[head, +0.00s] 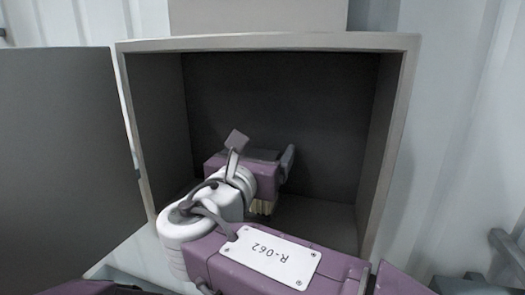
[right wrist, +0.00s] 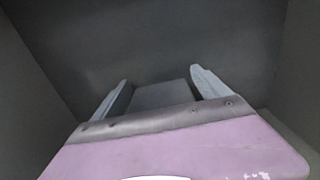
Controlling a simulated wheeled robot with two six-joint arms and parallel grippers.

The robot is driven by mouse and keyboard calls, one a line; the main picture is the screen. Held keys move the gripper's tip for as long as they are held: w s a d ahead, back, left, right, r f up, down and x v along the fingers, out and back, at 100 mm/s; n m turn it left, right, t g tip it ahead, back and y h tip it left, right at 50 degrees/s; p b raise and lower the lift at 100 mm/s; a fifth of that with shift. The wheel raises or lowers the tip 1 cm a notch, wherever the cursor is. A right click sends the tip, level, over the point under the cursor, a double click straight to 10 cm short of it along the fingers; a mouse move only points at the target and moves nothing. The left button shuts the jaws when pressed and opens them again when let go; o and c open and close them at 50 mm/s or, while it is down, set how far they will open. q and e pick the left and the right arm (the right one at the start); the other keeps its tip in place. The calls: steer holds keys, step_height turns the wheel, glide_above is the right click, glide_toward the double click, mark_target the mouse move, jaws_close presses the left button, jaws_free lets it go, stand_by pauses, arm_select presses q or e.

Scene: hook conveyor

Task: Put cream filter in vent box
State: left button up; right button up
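The vent box (head: 268,42) is a grey open-fronted box, and its dark interior faces me. My right arm reaches into it. My right gripper (head: 262,150) is inside the box, its two grey fingers spread apart. The right wrist view also shows the right gripper (right wrist: 162,88) with its fingers apart and a plain dark grey surface between and beyond them. A small ribbed cream piece, apparently part of the cream filter (head: 262,207), shows just below the purple gripper body; the rest is hidden behind my arm. I cannot tell whether the gripper touches it. My left gripper is not in view.
The box's grey door (head: 65,160) stands swung open to the left. There is free room in the upper part of the box. A pale corrugated wall (head: 455,130) is behind.

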steer(key=shift+w, duration=0.2)
steer(key=shift+r, duration=0.1)
steer(key=shift+s, duration=0.25)
steer(key=b+v, duration=0.4)
steer(key=v, duration=0.7)
steer(key=shift+s, duration=0.35)
steer(key=shift+a+r, duration=0.1)
